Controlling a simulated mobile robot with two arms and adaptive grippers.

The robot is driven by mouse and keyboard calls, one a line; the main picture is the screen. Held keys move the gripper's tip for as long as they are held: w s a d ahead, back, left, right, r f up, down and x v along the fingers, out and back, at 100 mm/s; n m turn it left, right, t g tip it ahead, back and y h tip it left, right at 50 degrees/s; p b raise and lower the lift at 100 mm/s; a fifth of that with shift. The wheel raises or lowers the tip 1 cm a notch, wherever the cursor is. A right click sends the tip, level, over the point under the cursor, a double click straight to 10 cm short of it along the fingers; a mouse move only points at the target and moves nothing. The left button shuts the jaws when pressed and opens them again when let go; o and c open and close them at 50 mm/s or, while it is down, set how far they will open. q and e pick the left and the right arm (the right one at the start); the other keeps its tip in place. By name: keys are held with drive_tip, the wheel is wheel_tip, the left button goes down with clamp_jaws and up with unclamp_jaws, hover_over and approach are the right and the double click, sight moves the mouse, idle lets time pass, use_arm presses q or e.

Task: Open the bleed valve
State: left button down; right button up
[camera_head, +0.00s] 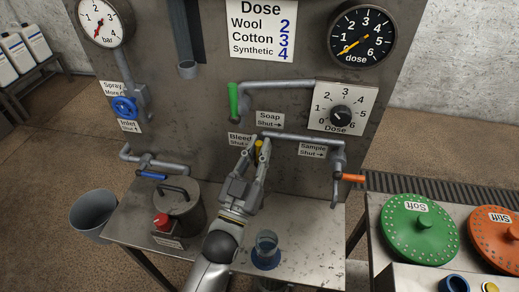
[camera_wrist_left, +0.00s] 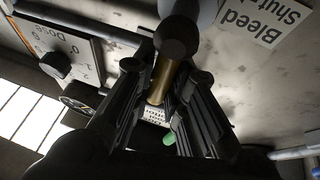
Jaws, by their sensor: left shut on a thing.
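The yellow bleed valve handle (camera_head: 258,152) is on the metal panel, beside the "Bleed / Shut" label (camera_head: 240,142). My left gripper (camera_head: 257,152) reaches up to it, with a finger on each side, shut on the handle and partly hiding it. In the left wrist view, the brass-yellow handle (camera_wrist_left: 161,81) lies between the two dark fingers of the left gripper (camera_wrist_left: 160,95), below a dark round knob. The "Bleed Shut" label (camera_wrist_left: 262,17) shows there at top right. The right gripper is not in view.
A green soap lever (camera_head: 233,101) is above the bleed valve; an orange sample lever (camera_head: 353,178) is to the right. Below stand a cup (camera_head: 266,243) and a lidded metal pot (camera_head: 176,203). Pipes and a dose knob (camera_head: 341,117) are close by.

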use_arm(q)
drive_tip(key=c, duration=1.4)
unclamp_jaws()
drive_tip(key=shift+a, duration=0.1)
drive_tip(key=shift+c, duration=0.2)
drive_tip(key=v, duration=1.2)
drive_tip(key=v, duration=0.9)
drive_tip(key=shift+r, duration=0.1)
